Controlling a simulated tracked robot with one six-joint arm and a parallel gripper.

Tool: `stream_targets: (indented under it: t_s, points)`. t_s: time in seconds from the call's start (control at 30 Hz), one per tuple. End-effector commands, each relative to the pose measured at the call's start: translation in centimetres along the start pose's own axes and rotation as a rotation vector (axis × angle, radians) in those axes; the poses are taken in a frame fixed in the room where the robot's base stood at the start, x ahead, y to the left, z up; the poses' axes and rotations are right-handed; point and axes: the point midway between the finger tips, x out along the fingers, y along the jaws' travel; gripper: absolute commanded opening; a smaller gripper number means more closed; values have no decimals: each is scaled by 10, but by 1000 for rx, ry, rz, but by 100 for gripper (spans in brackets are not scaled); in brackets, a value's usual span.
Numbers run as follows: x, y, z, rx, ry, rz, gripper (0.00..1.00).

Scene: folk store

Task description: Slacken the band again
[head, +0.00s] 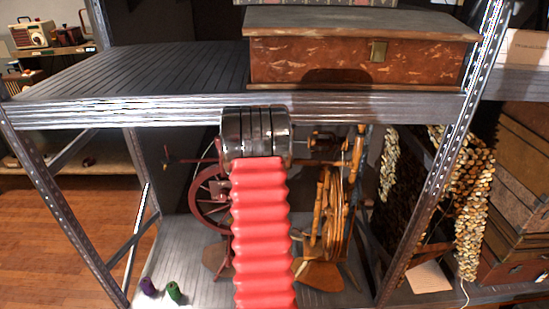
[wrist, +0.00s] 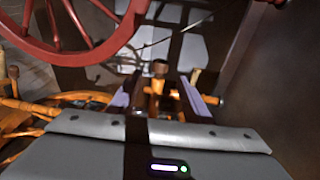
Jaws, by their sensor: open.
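A dark red spinning wheel (head: 199,205) and an orange wooden spinning wheel (head: 333,210) stand on the lower shelf in the head view, partly hidden by my arm. In the wrist view a red wheel (wrist: 94,50) fills the upper left. My gripper (wrist: 159,98) is open, with its lilac-lined fingers on either side of an orange wooden post with a dark round knob (wrist: 159,68). I cannot tell whether the fingers touch it. In the head view my gripper is hidden. The band cannot be made out clearly, so its tension does not show.
The upper shelf (head: 150,75) is above the wheels and carries a worn wooden chest (head: 330,62). Purple (head: 147,286) and green (head: 174,291) spools sit at the lower shelf's front left. Metal posts flank the bay. Strung beads (head: 475,200) hang at right.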

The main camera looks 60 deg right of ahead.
Motion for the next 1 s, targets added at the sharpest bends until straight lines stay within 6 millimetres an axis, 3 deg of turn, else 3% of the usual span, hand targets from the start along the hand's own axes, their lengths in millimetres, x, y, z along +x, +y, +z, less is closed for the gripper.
stream_targets:
  t_s: [0.37,1.0]
  points:
    - [13,0,0,-2,0,1,45]
    - [97,1,0,-2,-1,1,45]
